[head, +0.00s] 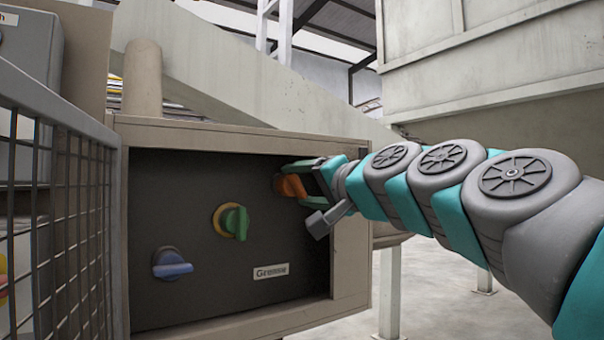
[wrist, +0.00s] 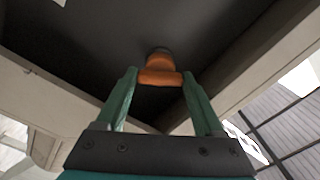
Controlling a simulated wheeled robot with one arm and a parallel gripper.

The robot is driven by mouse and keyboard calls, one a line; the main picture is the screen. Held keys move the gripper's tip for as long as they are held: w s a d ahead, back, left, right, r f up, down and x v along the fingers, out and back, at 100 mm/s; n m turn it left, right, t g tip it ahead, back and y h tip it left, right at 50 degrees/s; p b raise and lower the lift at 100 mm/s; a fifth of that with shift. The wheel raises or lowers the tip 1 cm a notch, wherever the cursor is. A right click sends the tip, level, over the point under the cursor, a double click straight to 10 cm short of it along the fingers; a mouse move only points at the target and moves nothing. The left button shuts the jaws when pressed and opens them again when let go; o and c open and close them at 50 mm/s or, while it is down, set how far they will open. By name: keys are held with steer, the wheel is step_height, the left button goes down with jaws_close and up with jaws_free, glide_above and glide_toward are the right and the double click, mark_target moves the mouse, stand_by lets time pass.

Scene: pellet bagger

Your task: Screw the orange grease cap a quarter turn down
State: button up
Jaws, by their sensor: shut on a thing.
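The orange grease cap (head: 291,186) sits at the upper right of a dark recessed panel in the head view. My gripper (head: 306,180) reaches it from the right and is shut on it. In the wrist view the orange cap (wrist: 160,73) stands out from the dark panel, with its wide end between the two green fingers of my gripper (wrist: 160,78). Part of the cap is hidden behind a finger in the head view.
A beige frame (head: 351,260) borders the recess closely at right. A wire mesh guard (head: 70,200) stands at left.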

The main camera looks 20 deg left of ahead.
steer(key=m+p, duration=0.1)
steer(key=m, duration=0.2)
steer(key=shift+p, duration=0.3)
steer(key=shift+m, duration=1.8)
steer(key=o, duration=1.4)
